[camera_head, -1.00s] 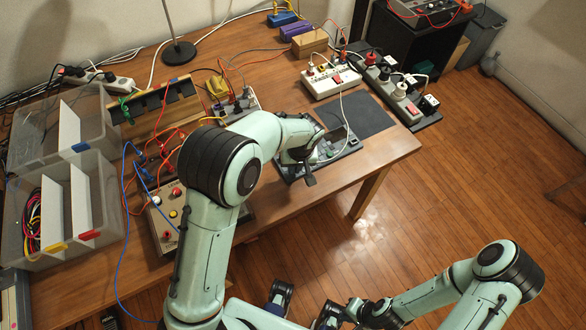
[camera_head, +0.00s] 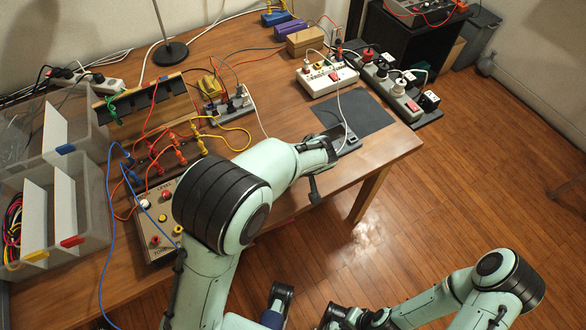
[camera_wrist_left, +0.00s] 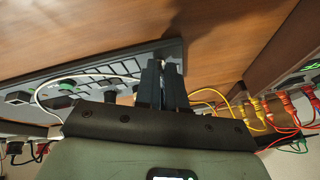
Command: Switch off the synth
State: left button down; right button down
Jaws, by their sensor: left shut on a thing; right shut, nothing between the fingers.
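The synth (camera_head: 349,143), a flat grey panel, lies near the table's front right edge; my left arm hides most of it in the head view. In the left wrist view the synth (camera_wrist_left: 100,72) shows a row of dark keys, knobs and a white cable. My left gripper (camera_wrist_left: 165,68) reaches down at one end of this panel, its fingers closed on a small part that they hide. In the head view the fingertips of the left gripper are hidden behind its arm. My right gripper (camera_head: 335,316) is shut and empty at the bottom, away from the table.
A control box (camera_head: 155,232) with coloured buttons and patch cables stands left of my arm. A white power box (camera_head: 327,79) and a dark power strip (camera_head: 412,104) lie at the right. Clear bins (camera_head: 92,240) stand at left.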

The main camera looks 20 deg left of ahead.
pick_arm(q)
jog(key=c, duration=1.2)
grip_release()
jog(key=p+v, duration=0.1)
jog(key=v, duration=1.2)
jog(key=shift+d+r+p, duration=0.1)
jog(key=shift+r+p, duration=0.05)
jog(key=shift+p, duration=0.25)
